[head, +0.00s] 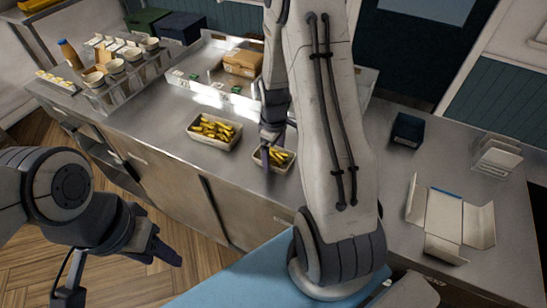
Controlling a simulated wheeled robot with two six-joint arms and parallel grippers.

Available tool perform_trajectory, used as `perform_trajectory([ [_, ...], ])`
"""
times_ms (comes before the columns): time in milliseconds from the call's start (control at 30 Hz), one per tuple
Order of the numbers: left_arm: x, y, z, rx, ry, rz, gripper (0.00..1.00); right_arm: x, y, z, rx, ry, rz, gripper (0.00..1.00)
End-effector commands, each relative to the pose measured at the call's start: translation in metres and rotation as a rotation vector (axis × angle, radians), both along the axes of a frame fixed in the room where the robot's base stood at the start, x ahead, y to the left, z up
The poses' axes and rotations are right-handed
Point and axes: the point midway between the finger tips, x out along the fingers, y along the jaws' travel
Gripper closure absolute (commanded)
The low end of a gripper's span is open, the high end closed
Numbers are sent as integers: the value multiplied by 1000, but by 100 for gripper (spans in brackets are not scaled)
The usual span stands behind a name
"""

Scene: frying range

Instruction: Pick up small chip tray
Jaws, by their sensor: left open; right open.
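The small chip tray (286,165) is a pale shallow tray of yellow chips on the steel counter, near its front edge. My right gripper (269,152) points down at this tray's left side, with its jaws open. A finger overlaps the tray's left rim in the picture; I cannot tell whether it touches. My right arm passes close to the tray's right side. A larger chip tray (230,142), also holding yellow chips, sits to the left on the counter. My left gripper (172,256) is open and empty, low over the floor in front of the counter.
Behind the trays is a wide metal bin (190,88) with a cardboard box (243,63). A rack with several cups (116,66) stands at the left. An unfolded carton (444,215) and a dark box (408,129) lie right of my arm. The counter left of the larger tray is clear.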

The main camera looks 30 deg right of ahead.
Motion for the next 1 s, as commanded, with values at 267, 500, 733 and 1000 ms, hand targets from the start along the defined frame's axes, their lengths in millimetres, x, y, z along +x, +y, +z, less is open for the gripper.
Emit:
perform_trajectory([
  [267, 0, 0, 0, 0, 0, 0, 50, 0, 0, -4, 0, 0, -1, 0],
  [500, 0, 0, 0, 0, 0, 0, 50, 0, 0, -4, 0, 0, -1, 88],
  [733, 0, 0, 1, 0, 0, 0, 50, 0, 0, -4, 0, -1, -1, 100],
  [1000, 0, 0, -1, 0, 0, 0, 50, 1, 0, -1, -1, -3, -1, 100],
])
